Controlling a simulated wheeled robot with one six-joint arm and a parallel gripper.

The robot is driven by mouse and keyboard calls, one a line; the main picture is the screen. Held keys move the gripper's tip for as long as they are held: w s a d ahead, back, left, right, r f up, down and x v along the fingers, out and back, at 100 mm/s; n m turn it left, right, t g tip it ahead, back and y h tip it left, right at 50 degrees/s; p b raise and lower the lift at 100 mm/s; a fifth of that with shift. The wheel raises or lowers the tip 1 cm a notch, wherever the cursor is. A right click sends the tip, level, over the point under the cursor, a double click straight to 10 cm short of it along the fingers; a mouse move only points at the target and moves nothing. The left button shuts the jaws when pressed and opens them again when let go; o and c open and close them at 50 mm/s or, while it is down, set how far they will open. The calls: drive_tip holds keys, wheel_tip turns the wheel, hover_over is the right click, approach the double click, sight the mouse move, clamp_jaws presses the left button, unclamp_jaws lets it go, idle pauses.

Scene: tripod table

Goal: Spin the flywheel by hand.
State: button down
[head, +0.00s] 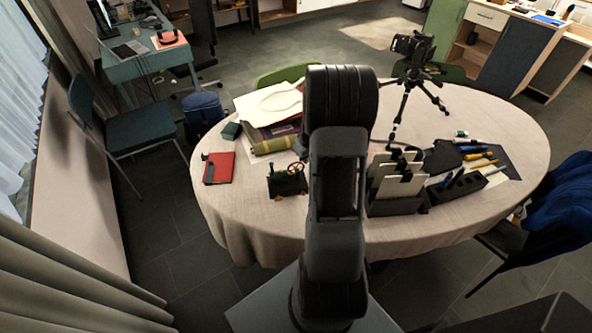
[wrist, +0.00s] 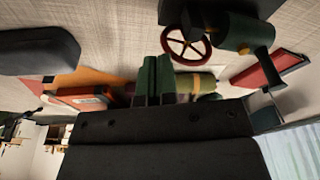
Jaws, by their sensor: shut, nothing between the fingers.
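The small model engine (head: 287,184) stands on the near left part of the round table, with its spoked flywheel (head: 297,169) at its upper right. In the head view my arm hides the gripper.
The tablecloth-covered table (head: 240,205) also carries a red notebook (head: 219,167), an olive roll (head: 275,145), a dark organiser (head: 395,205), several pens and a tripod with a camera (head: 412,46). A dark rounded object (wrist: 38,52) lies at the left in the wrist view.

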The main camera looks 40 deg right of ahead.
drive_tip(key=s+d+r+p, duration=0.1)
drive_tip(key=d+r+p, duration=0.2)
drive_tip(key=r, duration=0.4)
drive_tip(key=shift+s+p, duration=0.25)
drive_tip(key=shift+p, duration=0.05)
idle(0.3)
idle(1.9)
